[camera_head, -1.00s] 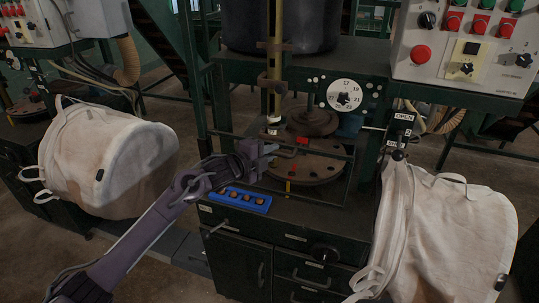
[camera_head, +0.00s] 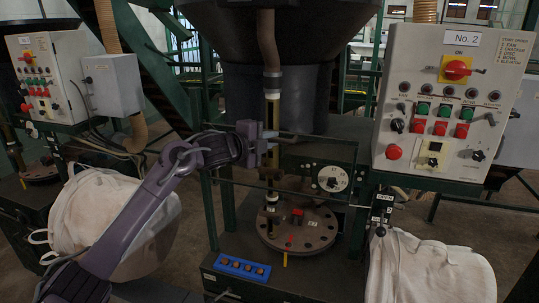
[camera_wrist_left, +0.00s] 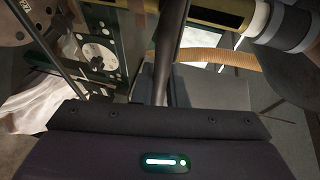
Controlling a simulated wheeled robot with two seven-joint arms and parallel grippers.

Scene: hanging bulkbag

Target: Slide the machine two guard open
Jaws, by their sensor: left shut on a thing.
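The machine two guard (camera_head: 318,138) is a thin dark green frame at the front of the machine under the No. 2 panel. It stands raised, with its lower bar above the round disc table (camera_head: 297,232). My left gripper (camera_head: 270,145) is at its upper bar and is shut on it. In the left wrist view a dark bar (camera_wrist_left: 169,50), apparently part of the guard, runs away between the fingers; the fingertips are not clear there. My right gripper is not in view.
The No. 2 control panel (camera_head: 450,105) stands at the right, with a white bag (camera_head: 430,270) below it. Another white bag (camera_head: 95,215) hangs at the left behind my arm. A blue tray (camera_head: 242,268) sits on the bench front. A dial (camera_head: 332,178) shows behind the guard.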

